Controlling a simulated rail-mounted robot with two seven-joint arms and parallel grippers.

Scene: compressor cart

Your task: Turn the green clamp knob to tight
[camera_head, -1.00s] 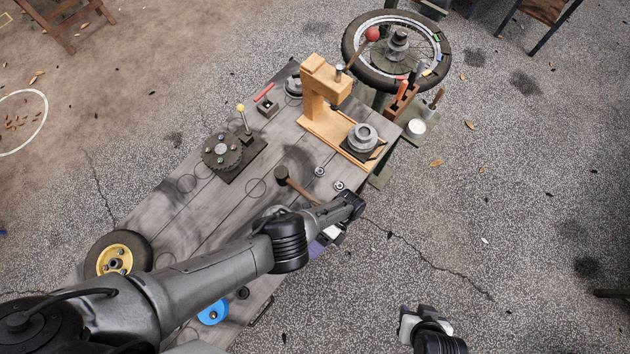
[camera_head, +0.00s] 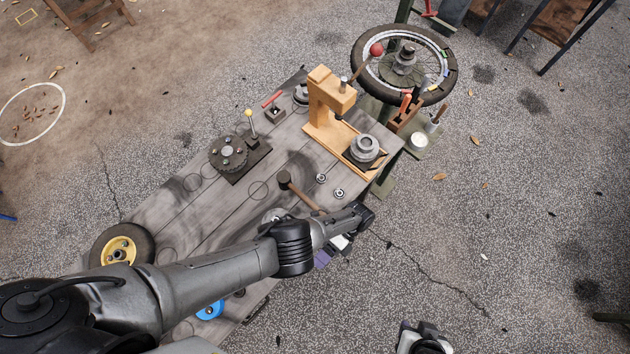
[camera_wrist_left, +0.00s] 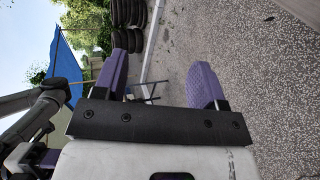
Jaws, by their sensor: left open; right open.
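I cannot make out a green clamp knob in either view; my left arm covers part of the cart's front edge. My left gripper (camera_head: 325,257) is beyond the front edge of the cart top, partly hidden by its wrist. In the left wrist view its two purple fingers (camera_wrist_left: 160,78) stand apart with nothing between them, over pavement. My right gripper (camera_head: 408,340) is at the bottom edge of the head view, partly cut off, over the pavement and away from the cart; it is open.
The grey plank cart top (camera_head: 215,215) carries a wooden press (camera_head: 325,105), a dark round fixture (camera_head: 228,153), a mallet (camera_head: 285,178) and a yellow-hubbed wheel (camera_head: 122,252). A blue disc (camera_head: 210,310) is near my left arm. A spoked wheel (camera_head: 404,58) stands behind.

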